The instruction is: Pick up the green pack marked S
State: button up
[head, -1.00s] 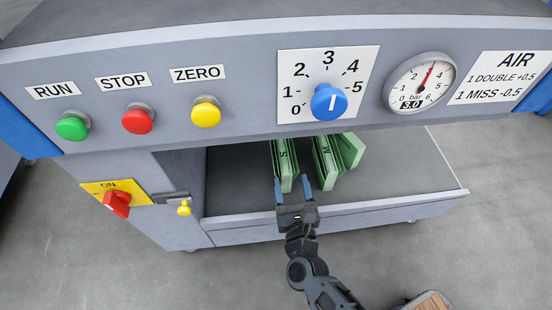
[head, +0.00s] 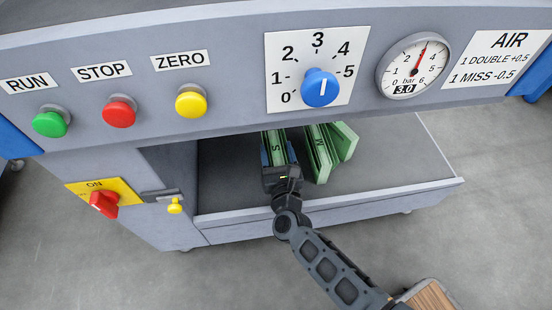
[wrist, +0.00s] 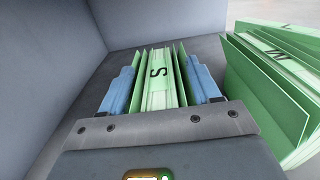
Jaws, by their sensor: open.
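The green pack marked S (head: 276,147) stands in the open bay under the machine's front panel, its S label facing up. In the wrist view my gripper (wrist: 160,92) straddles the pack. The left finger looks slightly apart from it; the right finger is close to its cover, and I cannot tell if they touch. The fingertips' lower ends are hidden.
A green pack marked M (head: 320,150) stands just right of my gripper, with another green pack (head: 346,142) leaning behind it. The grey tray (head: 400,165) is bare on the right and has a raised front lip. The panel with buttons and dial (head: 319,88) overhangs the bay.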

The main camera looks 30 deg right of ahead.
jog(key=shift+c, duration=0.2)
grip_shut()
jog(key=shift+r, duration=0.15)
